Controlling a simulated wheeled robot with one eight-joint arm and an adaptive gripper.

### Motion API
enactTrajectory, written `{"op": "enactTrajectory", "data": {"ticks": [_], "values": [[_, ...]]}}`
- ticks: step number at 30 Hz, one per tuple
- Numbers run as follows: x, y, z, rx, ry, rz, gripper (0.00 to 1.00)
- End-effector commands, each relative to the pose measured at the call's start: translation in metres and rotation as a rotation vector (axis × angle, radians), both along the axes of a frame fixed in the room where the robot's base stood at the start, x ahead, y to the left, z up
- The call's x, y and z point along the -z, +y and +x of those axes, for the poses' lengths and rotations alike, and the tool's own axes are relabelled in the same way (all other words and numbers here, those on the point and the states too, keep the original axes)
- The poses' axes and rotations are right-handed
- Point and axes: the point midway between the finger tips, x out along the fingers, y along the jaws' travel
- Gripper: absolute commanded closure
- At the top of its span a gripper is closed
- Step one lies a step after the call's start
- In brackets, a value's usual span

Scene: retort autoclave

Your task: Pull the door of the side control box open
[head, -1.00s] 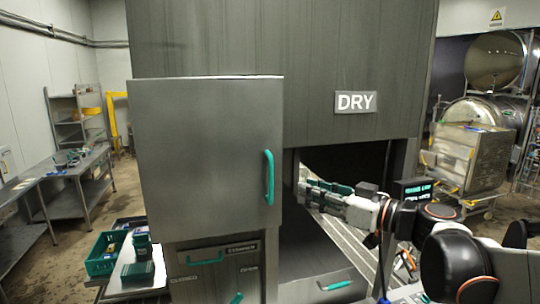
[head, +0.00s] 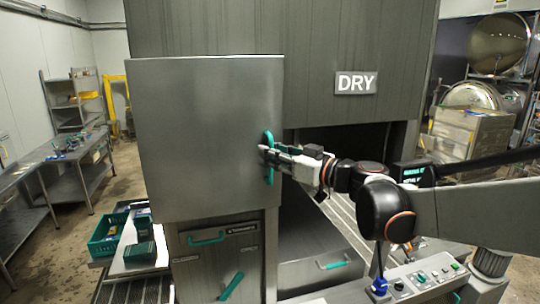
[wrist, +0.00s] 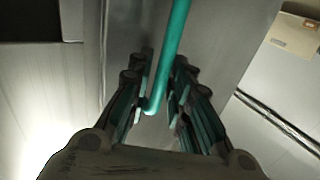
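The side control box is a grey metal cabinet whose door (head: 200,135) looks shut in the head view. Its green vertical handle (head: 268,140) is near the door's right edge. My gripper (head: 266,152) is at the handle, reaching in from the right. In the wrist view the handle (wrist: 172,55) runs down between the two rows of fingers, its lower end near the middle. My gripper (wrist: 155,108) is open there, with a gap visible on both sides of the handle.
Below the box are a smaller panel with a green handle (head: 207,238) and a green lever (head: 231,286). A control panel with buttons (head: 425,275) stands at the lower right. Green crates (head: 104,240) sit at the lower left. The machine opening is right of the box.

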Motion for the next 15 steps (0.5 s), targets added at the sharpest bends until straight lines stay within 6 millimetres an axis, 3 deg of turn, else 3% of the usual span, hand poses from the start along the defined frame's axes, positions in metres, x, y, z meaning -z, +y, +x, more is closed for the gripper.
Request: {"op": "enactTrajectory", "data": {"ticks": [11, 15], "values": [[0.0, 0.0055, 0.0049, 0.001, 0.0, 0.0, 0.81], [0.0, 0.0054, 0.0047, 0.001, 0.0, 0.0, 1.0]]}}
